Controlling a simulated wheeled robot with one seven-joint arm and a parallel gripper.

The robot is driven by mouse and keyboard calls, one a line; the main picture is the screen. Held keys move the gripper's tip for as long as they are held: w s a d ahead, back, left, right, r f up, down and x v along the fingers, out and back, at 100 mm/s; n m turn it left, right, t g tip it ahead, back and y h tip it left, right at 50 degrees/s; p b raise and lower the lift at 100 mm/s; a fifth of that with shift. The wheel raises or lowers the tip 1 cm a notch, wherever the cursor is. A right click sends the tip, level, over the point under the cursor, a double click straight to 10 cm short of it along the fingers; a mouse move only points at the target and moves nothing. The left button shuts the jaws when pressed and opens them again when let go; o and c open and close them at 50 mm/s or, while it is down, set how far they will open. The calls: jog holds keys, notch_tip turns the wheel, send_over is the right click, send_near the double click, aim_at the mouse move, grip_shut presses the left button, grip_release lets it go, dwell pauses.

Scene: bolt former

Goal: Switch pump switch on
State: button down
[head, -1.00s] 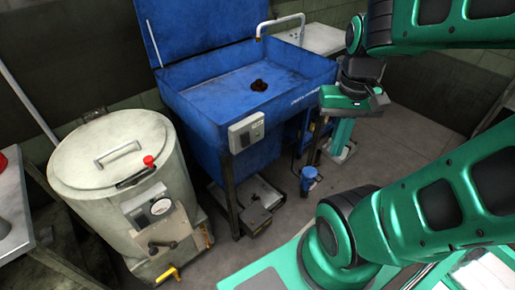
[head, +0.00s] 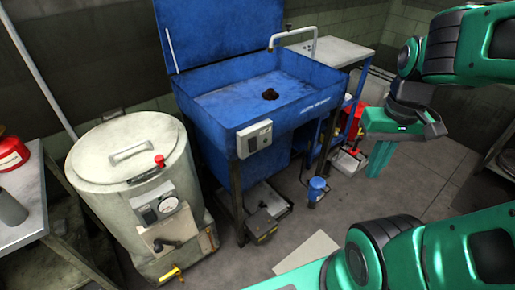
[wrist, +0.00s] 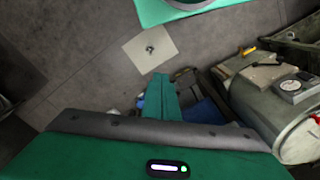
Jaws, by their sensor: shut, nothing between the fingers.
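The blue parts washer (head: 283,112) stands at the back middle in the head view, its lid raised. A grey control box (head: 254,138) is fixed to its front left; it looks like the pump switch's box, but the switch position is too small to tell. My gripper (head: 380,160) hangs right of the washer, apart from it, fingers pointing down. In the wrist view my gripper (wrist: 165,95) is shut and empty, above the floor. The control box cannot be made out in the wrist view.
A pale round tank (head: 125,150) with a gauge and yellow-handled valve stands left of the washer. A bench (head: 25,215) with a red can (head: 12,152) is at far left. A pedal box (head: 262,226) and blue bottle (head: 317,188) are on the floor.

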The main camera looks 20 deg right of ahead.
aim_at(253, 145)
jog(key=w+a+f+n+t, duration=0.1)
jog(key=w+a+n, duration=0.4)
jog(key=w+n, duration=0.3)
jog(key=w+a+f+n+t, duration=0.1)
jog(key=w+a+f+n, duration=0.1)
jog(key=w+a+n, duration=0.3)
jog(key=w+a+f+n+t+y, duration=0.1)
jog(key=w+a+n, duration=0.4)
jog(key=w+n, duration=0.5)
jog(key=f+n, duration=0.1)
jog(key=n, duration=0.2)
jog(key=shift+w, duration=0.35)
jog(key=shift+a, duration=0.1)
jog(key=shift+w+a+f, duration=0.35)
jog(key=shift+w+f, duration=0.8)
jog(key=shift+f, duration=0.55)
jog(key=shift+w+a+f, duration=0.4)
jog(key=shift+w+f, duration=0.75)
jog(key=shift+f, duration=0.5)
jog(key=shift+w+a+f, duration=0.35)
jog(key=shift+w+f, duration=0.8)
jog(key=shift+f, duration=0.55)
